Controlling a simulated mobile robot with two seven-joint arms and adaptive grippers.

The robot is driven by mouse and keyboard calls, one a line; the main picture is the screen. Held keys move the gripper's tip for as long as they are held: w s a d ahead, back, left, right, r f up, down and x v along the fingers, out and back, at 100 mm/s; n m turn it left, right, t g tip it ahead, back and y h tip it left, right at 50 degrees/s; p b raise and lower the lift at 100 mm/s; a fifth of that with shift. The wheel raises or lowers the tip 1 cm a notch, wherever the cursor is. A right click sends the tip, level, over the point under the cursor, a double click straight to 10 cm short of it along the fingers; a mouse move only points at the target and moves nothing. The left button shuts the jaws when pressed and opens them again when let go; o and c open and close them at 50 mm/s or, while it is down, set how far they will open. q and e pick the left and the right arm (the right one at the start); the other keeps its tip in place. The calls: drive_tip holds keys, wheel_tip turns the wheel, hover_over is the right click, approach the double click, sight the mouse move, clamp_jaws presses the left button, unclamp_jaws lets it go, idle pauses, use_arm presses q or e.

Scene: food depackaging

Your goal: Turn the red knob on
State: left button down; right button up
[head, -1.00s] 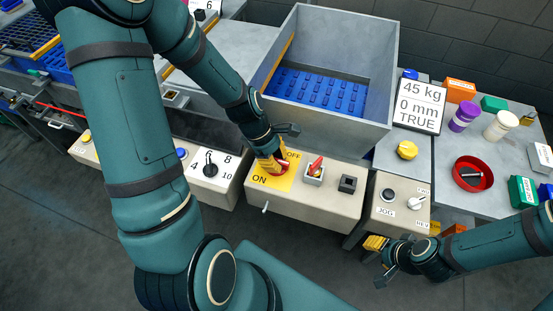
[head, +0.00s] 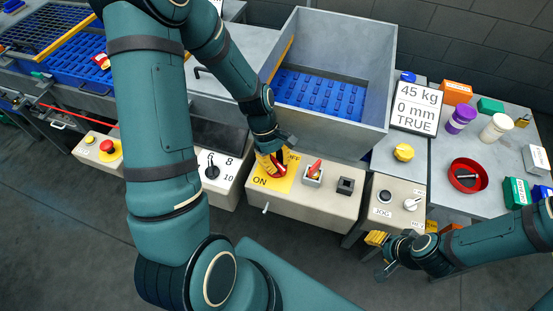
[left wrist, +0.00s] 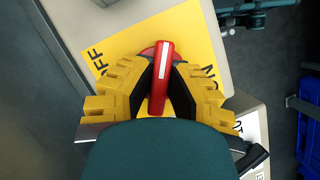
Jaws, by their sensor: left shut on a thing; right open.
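The red knob (left wrist: 161,70) sits on a yellow plate (left wrist: 190,40) marked ON and OFF, on the front of a beige box. In the left wrist view my left gripper (left wrist: 158,85) has its yellow fingers closed on either side of the knob's handle. In the head view the plate shows (head: 266,182), and my left gripper (head: 272,167) comes down over the knob and hides most of it. My right gripper (head: 378,250) is open and empty, low at the right beside the box with the JOG label.
A small red switch (head: 313,169) and a black square button (head: 345,186) sit to the right on the same box. A grey hopper (head: 383,75) with a blue slatted floor stands behind. A dial box (head: 228,185) is at the left.

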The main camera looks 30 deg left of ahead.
sight(276, 163)
use_arm(q)
drive_tip(key=m+g, duration=0.1)
drive_tip(key=m, duration=0.1)
drive_tip(key=m+g+y+p, duration=0.1)
drive_tip(key=m, duration=0.2)
drive_tip(key=shift+m, duration=0.3)
drive_tip(key=m+y, duration=0.1)
drive_tip(key=m, duration=0.2)
drive_tip(key=m+g+y, duration=0.1)
drive_tip(key=m, duration=0.1)
drive_tip(key=shift+m, duration=0.7)
drive_tip(key=c, duration=0.9)
unclamp_jaws()
drive_tip(key=shift+c, duration=0.2)
wheel_tip(276, 163, up, 10)
